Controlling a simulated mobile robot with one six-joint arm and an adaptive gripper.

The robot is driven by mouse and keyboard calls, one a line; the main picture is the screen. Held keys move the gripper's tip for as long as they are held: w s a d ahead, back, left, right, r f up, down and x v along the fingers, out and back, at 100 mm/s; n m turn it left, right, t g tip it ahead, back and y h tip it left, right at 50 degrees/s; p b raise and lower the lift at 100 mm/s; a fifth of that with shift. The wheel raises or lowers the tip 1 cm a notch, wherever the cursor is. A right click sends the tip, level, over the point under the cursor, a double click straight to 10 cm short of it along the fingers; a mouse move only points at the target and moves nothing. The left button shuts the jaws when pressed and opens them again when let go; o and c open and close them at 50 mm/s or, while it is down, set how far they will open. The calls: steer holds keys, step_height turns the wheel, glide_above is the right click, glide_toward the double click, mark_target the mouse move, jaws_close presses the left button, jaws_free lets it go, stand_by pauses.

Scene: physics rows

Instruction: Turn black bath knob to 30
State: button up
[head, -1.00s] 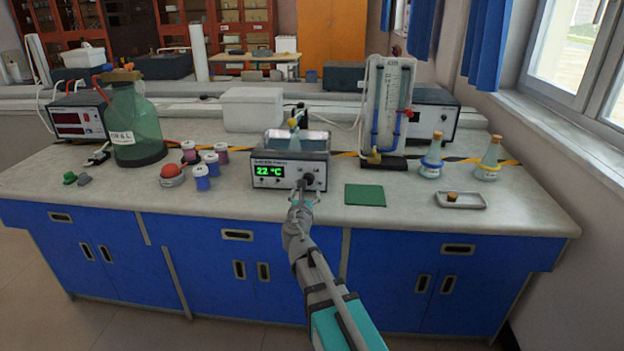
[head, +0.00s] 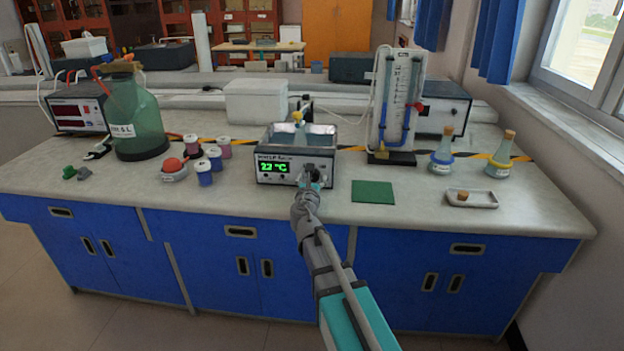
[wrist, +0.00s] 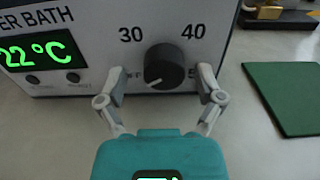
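The water bath (head: 290,172) is a grey box with a green display (wrist: 42,52) reading 22 °C. Its black knob (wrist: 165,62) is on the front panel, below the printed marks 30 and 40. A pale mark on the knob points down and to the left. My gripper (wrist: 163,80) is open, with one finger on each side of the knob. A gap shows between each finger and the knob. In the head view, my gripper (head: 314,180) covers most of the knob.
A green mat (head: 373,192) lies right of the bath on the bench. A tubing stand (head: 397,110) is behind right. The bench in front of the bath is clear.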

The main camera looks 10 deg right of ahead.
steer(key=shift+d, duration=0.15)
steer(key=c, duration=1)
steer(key=shift+c, duration=0.2)
steer(key=shift+m, duration=1.6)
steer(key=m, duration=0.9)
steer(key=shift+w+r+m, duration=0.1)
steer(key=shift+m, duration=1.7)
